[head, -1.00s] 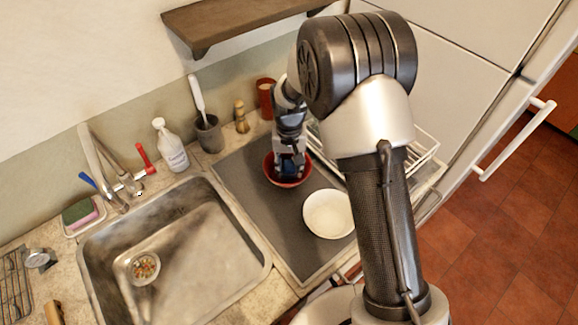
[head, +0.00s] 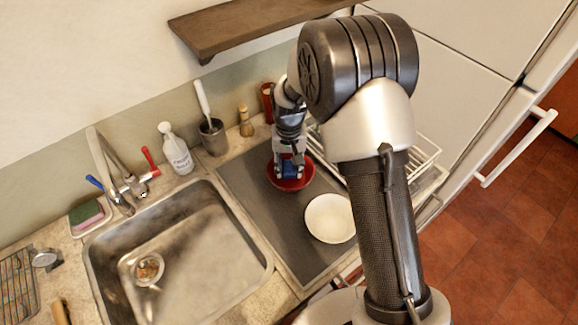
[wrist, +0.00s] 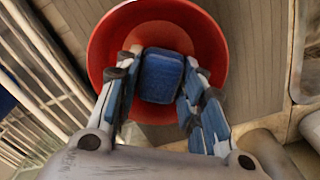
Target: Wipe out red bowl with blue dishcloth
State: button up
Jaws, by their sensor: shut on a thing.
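The red bowl (head: 304,183) stands on the grey drainboard right of the sink, and it fills the upper middle of the wrist view (wrist: 215,40). The blue dishcloth (wrist: 161,75) is a folded pad inside the bowl. My gripper (head: 290,172) reaches down into the bowl and is shut on the dishcloth, with a finger on either side of it in the wrist view. Whether the cloth touches the bowl's floor I cannot tell. My fingers and the cloth hide part of the bowl's inside.
A white bowl (head: 329,218) stands close in front of the red bowl. A white dish rack (head: 425,155) is to the right, partly behind my arm. The steel sink (head: 210,250) is left. A grey cup with a brush (head: 212,137), soap bottle (head: 176,150) and red canister (head: 267,101) line the wall.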

jog(key=r+p, duration=0.1)
jog(key=r, duration=0.1)
jog(key=r+p, duration=0.2)
jog(key=r, duration=0.1)
jog(key=r+p, duration=0.1)
jog(key=r, duration=0.1)
jog(key=shift+s+d+r+p, duration=0.2)
jog(key=shift+s+p, duration=0.1)
jog(key=shift+p, duration=0.05)
jog(key=s+d+b, duration=0.3)
jog(key=s+d, duration=0.5)
jog(key=d, duration=0.2)
jog(key=shift+s+d+b, duration=0.2)
jog(key=shift+d+b, duration=0.1)
jog(key=shift+r, duration=0.1)
